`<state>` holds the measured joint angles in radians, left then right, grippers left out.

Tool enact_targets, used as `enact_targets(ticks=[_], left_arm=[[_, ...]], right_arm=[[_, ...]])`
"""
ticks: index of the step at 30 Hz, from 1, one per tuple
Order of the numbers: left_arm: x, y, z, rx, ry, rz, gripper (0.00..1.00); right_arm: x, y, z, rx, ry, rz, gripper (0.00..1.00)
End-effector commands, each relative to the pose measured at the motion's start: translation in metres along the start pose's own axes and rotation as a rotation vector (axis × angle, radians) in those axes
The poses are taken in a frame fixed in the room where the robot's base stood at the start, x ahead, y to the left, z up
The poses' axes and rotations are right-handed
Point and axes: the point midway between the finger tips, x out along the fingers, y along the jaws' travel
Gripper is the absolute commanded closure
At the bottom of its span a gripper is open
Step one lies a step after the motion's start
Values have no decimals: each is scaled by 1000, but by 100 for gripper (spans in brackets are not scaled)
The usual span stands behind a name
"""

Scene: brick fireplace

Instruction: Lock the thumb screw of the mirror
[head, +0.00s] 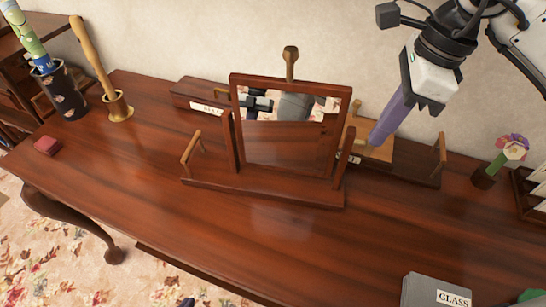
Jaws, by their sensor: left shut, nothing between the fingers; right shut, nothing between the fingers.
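The mirror (290,147) stands on the desk in a dark wooden frame, held between two uprights on a wide wooden base (262,187). Its glass reflects parts of me in the upper half. I cannot clearly make out the thumb screw; the frame's right side is crowded with small wooden parts. My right gripper (378,139) comes down from the upper right with its long purple fingers shut and empty. Their tips are to the right of the mirror's right upright, over a light wooden piece (376,153); I cannot tell whether they touch it. My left gripper is not in view.
A flower pot (484,178) stands at the right. The desk's front middle is clear.

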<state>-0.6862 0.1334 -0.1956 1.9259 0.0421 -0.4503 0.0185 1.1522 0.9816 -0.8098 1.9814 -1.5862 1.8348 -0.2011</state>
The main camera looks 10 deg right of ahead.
Motion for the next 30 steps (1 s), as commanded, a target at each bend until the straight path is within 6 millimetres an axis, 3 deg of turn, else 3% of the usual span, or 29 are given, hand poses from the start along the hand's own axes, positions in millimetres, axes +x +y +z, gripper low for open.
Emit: enact_targets(ticks=[6, 13, 30], left_arm=[[7, -1, 7, 0, 0, 0, 100], [6, 0, 7, 0, -1, 0, 100], [-16, 2, -15, 0, 0, 0, 100]], right_arm=[[11, 0, -2, 1, 1, 0, 100], [8, 0, -2, 1, 0, 0, 100], [-34, 0, 7, 0, 0, -1, 100]])
